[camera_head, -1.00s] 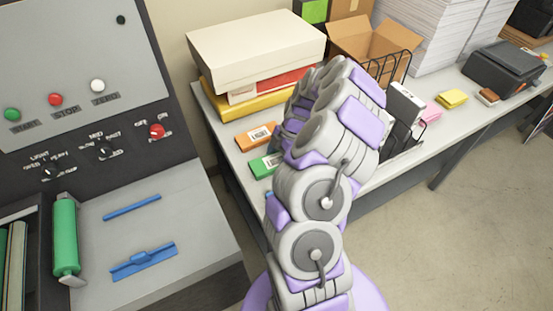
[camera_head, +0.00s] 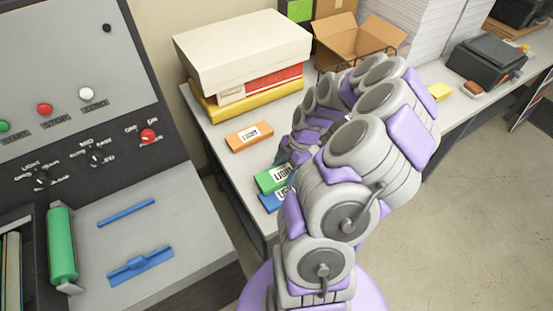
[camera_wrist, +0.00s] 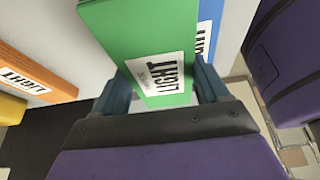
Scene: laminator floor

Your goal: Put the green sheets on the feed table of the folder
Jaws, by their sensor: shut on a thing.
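The green sheets (camera_head: 270,181) are a flat green pack with a white "LIGHT" label, at the table's near left part, partly behind my arm. In the wrist view, my gripper (camera_wrist: 163,86) is shut on the green sheets (camera_wrist: 135,30), with one finger along each side. I cannot tell whether the pack is clear of the tabletop. The folder stands at the left in the head view. Its grey feed table (camera_head: 185,232) carries two blue guides (camera_head: 140,264), and a green roller (camera_head: 61,245) is at its left end. No sheets show on it.
An orange pack (camera_head: 249,136) lies left of the green one, and a blue pack (camera_head: 268,201) lies close beside it on the near side. Stacked boxes (camera_head: 243,50) and an open carton (camera_head: 352,40) stand behind. A narrow gap separates folder and table (camera_head: 228,171).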

